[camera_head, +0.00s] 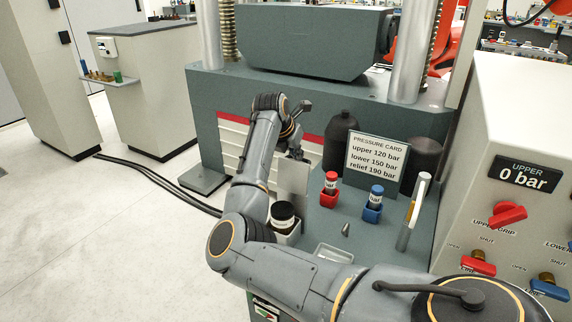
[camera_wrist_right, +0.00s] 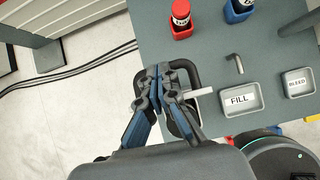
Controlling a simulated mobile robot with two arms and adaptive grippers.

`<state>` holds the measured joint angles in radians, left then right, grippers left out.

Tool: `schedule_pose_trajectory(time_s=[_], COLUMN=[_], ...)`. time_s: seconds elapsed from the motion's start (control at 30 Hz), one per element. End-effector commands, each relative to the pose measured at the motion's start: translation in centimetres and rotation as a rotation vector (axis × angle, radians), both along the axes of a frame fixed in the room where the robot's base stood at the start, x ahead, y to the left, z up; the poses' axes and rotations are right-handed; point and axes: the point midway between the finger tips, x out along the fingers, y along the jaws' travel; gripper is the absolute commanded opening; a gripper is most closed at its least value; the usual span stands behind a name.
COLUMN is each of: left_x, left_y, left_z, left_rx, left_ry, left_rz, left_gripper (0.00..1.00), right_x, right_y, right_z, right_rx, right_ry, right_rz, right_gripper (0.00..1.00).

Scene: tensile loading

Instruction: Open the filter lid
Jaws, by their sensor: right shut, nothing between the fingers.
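My right gripper (camera_wrist_right: 163,72) is shut and empty in the right wrist view. Its fingers overlap a black looped frame (camera_wrist_right: 190,66) with a pale bar (camera_wrist_right: 201,92) on its right; I cannot tell whether they touch it. My left gripper is not in view.
Red (camera_head: 330,184) and blue (camera_head: 374,198) bottles stand right of the pot, before a pressure card (camera_head: 377,158). The valve panel (camera_head: 515,130) is at right; open floor is left.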

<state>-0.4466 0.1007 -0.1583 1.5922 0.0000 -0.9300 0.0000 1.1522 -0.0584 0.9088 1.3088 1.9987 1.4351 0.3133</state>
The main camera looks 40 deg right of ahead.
Motion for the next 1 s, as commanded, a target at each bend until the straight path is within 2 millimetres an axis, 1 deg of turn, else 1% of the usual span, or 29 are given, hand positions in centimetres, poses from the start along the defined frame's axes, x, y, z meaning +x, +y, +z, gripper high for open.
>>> schedule_pose_trajectory(time_s=[0.23,0.7,0.77,0.87,1.0], left_x=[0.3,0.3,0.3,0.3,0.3], left_y=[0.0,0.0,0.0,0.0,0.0], left_z=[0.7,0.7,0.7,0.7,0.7], left_rx=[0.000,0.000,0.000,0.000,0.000], left_ry=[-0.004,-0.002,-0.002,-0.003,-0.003], left_rz=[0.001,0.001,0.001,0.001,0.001], left_gripper=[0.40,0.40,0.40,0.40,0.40], right_x=[0.2,0.1,0.1,0.0,-0.4], right_y=[-0.4,-0.3,-0.1,0.7,2.3], right_z=[-0.1,0.1,0.5,1.6,4.0], right_rx=[-0.001,-0.001,-0.002,-0.002,-0.001], right_ry=[0.000,0.000,-0.001,-0.004,-0.005], right_rz=[0.000,0.000,0.001,0.001,0.002], right_gripper=[0.00,0.00,0.00,0.00,0.00])
